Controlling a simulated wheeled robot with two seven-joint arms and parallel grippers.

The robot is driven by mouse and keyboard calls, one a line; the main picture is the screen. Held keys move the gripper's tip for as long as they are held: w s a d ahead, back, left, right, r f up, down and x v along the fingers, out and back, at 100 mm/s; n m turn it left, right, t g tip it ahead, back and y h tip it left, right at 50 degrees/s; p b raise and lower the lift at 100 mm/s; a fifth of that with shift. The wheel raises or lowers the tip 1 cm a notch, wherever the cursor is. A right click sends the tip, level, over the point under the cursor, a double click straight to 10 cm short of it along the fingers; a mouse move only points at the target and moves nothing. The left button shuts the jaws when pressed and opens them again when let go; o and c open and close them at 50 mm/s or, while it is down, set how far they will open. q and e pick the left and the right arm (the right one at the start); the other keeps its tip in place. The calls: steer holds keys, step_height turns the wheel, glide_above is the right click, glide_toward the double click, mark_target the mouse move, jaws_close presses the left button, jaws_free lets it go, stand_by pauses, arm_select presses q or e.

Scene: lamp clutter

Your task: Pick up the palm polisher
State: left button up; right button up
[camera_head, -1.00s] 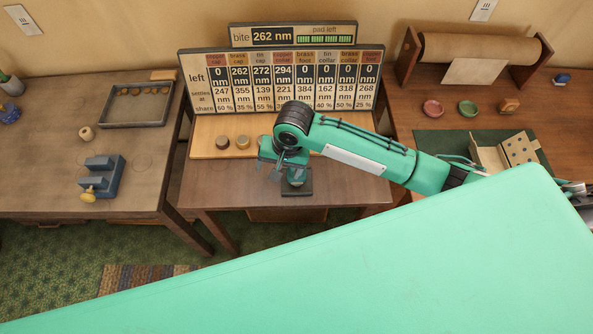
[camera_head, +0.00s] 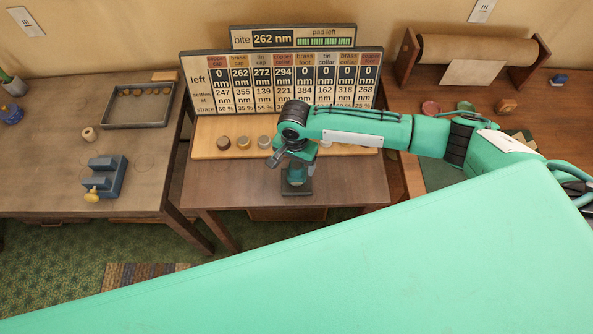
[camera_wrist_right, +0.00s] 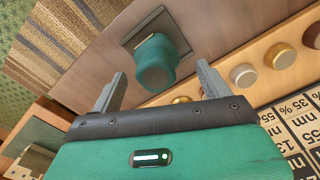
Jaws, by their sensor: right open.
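The palm polisher looks to be the teal, rounded cylinder (camera_wrist_right: 155,62) standing on a dark square base (camera_wrist_right: 148,27) in the right wrist view. In the head view the teal piece (camera_head: 296,177) shows on its dark pad (camera_head: 297,191) at the front of the middle table, partly hidden by my right gripper. My right gripper (camera_head: 279,158) is open and empty, above and beside the polisher. In the wrist view its two fingers (camera_wrist_right: 160,76) lie either side of the polisher, apart from it. My left gripper is not in view.
Several round knobs (camera_head: 243,143) stand on a pale wooden strip (camera_head: 204,150) behind the polisher. The readout board (camera_head: 195,76) rises behind them. A blue-grey block with a yellow knob (camera_head: 104,178) and a tray (camera_head: 110,122) are on the left table. The middle table's front left is clear.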

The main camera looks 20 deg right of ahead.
steer(key=shift+s+f+p, duration=0.1)
steer(key=shift+f+p, duration=0.25)
steer(key=shift+f, duration=0.2)
step_height(320, 180, down, 4)
steer(key=shift+s+d+r+p, duration=0.15)
steer(key=shift+r+p, duration=0.1)
steer(key=shift+p, duration=0.4)
steer(key=shift+f, duration=0.5)
steer(key=c, duration=1.3)
steer(key=shift+o, duration=0.2)
steer(key=shift+r, duration=0.1)
step_height(320, 180, up, 20)
steer(key=b, duration=0.3)
